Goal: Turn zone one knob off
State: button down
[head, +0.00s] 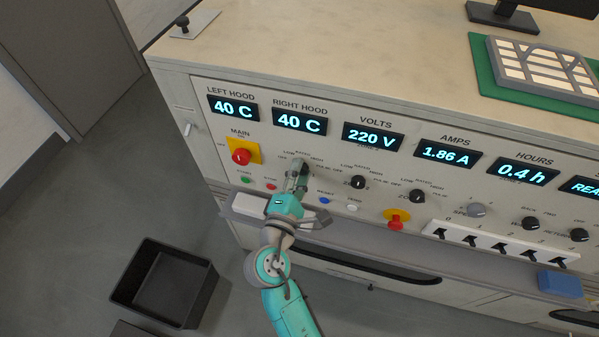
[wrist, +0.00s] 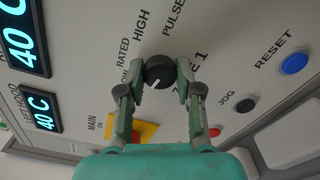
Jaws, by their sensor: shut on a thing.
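The zone one knob (wrist: 158,70) is a round black knob with a short white mark near its lower left edge in the wrist view. My gripper (wrist: 161,77) is shut on it, one finger on each side. The labels RATED, HIGH and PULSE show around it; LOW and the zone label are partly covered by the fingers, and I cannot see its OFF label. In the head view my gripper (head: 299,172) reaches the panel below the right hood display and mostly hides the knob.
The red main switch (head: 241,156) on its yellow plate is left of my gripper. Similar black knobs (head: 358,182) (head: 417,196) and a blue reset button (head: 324,201) lie to the right. A black bin (head: 205,287) stands on the floor.

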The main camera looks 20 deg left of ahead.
jog(key=shift+n, duration=0.3)
jog(key=c, duration=0.8)
grip_release()
jog(key=shift+o, duration=0.2)
jog(key=s, duration=0.7)
jog(key=shift+s+d, duration=0.25)
jog(key=shift+d, duration=0.1)
